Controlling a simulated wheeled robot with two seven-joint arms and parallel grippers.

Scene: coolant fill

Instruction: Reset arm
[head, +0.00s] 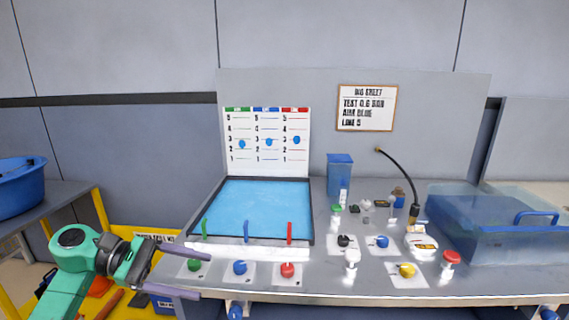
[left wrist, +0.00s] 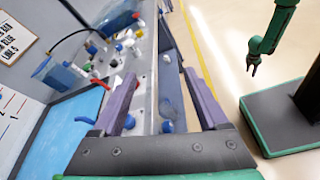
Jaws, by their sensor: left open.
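My left gripper (head: 190,272) is open and empty at the left end of the bench, just in front of the green knob (head: 194,265). Its two purple fingers point right in the head view. In the left wrist view the open fingers (left wrist: 165,95) stand apart with nothing between them, over the front edge of the bench. A green arm (left wrist: 270,40) with a dark gripper hangs over the floor at the upper right of the left wrist view. Whether that dark gripper is open or shut is too small to tell.
The bench holds a blue liquid tank (head: 262,206), a blue knob (head: 240,268), a red knob (head: 288,270), several small bottles and caps, and a blue bin (head: 490,228). A level chart (head: 267,142) and job sheet (head: 366,108) are behind. A blue tub (head: 20,186) stands left.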

